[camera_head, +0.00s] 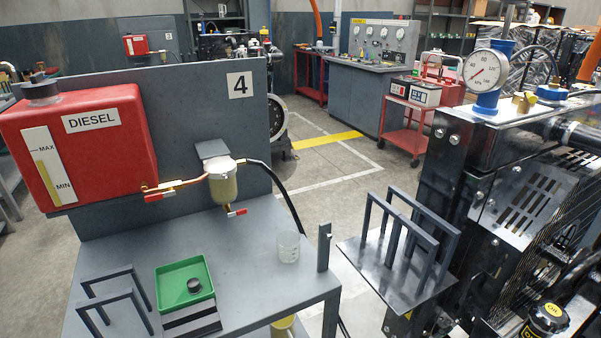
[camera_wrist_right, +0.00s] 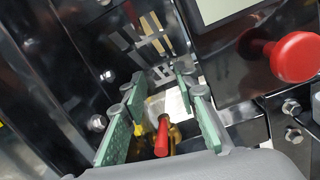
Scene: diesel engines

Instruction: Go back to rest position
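My right gripper (camera_wrist_right: 160,90) shows in the right wrist view with its two green-padded fingers spread apart. A brass valve (camera_wrist_right: 174,137) with a red lever (camera_wrist_right: 162,136) shows between the fingers, close to the palm edge. I see no finger pressed on it, and its depth relative to the fingers is hard to judge. Dark metal panels with bolts surround the fingers. Neither gripper shows in the head view, and my left gripper is in no view.
A red knob (camera_wrist_right: 294,57) is right of the right gripper. In the head view, the black engine (camera_head: 500,200) stands right, the grey workbench (camera_head: 255,255) left with a red diesel tank (camera_head: 110,155), green tray (camera_head: 170,290) and clear cup (camera_head: 288,248). Open floor lies behind.

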